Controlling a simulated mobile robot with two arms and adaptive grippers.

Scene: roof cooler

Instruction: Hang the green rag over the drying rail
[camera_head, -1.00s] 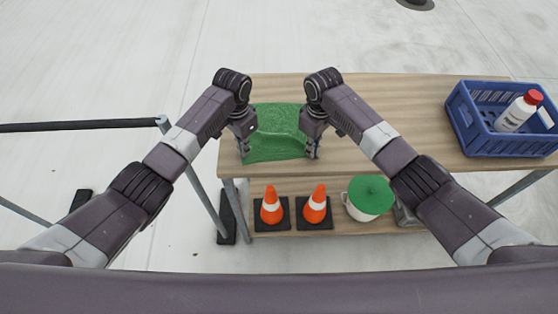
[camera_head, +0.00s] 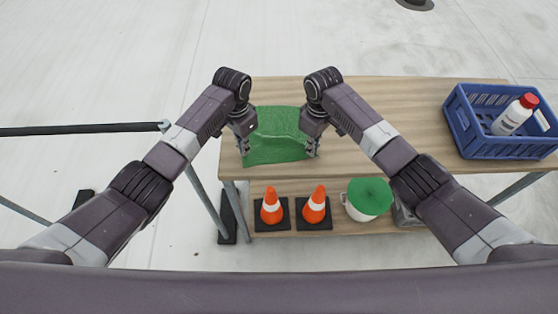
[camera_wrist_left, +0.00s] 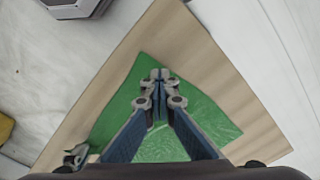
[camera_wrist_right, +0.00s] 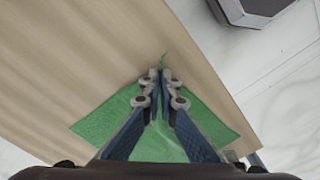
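A blue crate (camera_head: 466,130) with a white red-capped bottle (camera_head: 514,115) stands on the table's right end. The table's middle is clear. Open floor lies between rail and table.

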